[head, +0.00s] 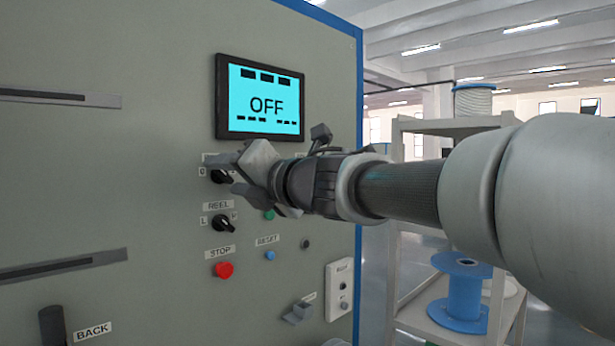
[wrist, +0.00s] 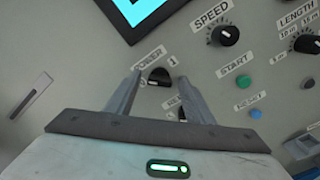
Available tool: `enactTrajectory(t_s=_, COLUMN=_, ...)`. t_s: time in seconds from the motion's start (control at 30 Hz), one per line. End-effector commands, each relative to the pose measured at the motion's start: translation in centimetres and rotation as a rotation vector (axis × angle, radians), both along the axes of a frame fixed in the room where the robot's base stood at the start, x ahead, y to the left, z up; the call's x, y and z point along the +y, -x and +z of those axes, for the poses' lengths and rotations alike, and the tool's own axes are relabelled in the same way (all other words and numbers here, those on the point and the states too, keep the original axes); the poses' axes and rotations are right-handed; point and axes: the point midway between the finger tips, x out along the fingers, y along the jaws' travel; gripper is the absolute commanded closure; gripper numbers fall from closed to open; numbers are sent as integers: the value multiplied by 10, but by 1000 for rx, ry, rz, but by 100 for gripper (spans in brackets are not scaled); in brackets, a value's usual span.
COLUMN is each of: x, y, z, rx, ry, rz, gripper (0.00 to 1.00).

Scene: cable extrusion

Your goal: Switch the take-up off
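The control panel's display (head: 264,101) is lit cyan and reads OFF; its lower edge also shows in the wrist view (wrist: 143,10). The black POWER knob (head: 220,177) is on the panel below the display, partly hidden by my gripper in the head view. In the wrist view the POWER knob (wrist: 159,77) lies between my fingertips, with a gap on each side. My gripper (head: 240,175) is open and close to the panel; its fingers also show in the wrist view (wrist: 159,82). Which mark the knob points to is hard to tell.
Below are the REEL knob (head: 224,223), red STOP button (head: 223,270) and blue RESET button (head: 270,255). In the wrist view the SPEED knob (wrist: 225,34) and green START button (wrist: 243,82) are to the right. A shelf with a blue spool (head: 463,290) stands beyond the panel.

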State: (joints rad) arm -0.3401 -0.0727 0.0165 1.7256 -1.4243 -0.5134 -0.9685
Motion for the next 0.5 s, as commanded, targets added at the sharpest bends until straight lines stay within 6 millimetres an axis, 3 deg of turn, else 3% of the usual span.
enactTrajectory(t_s=0.27, x=-4, y=3, z=1, rx=-1, ry=-1, rz=-1, gripper=52)
enactTrajectory(t_s=0.5, x=-36, y=30, z=3, rx=-3, ry=-2, rz=-3, gripper=52)
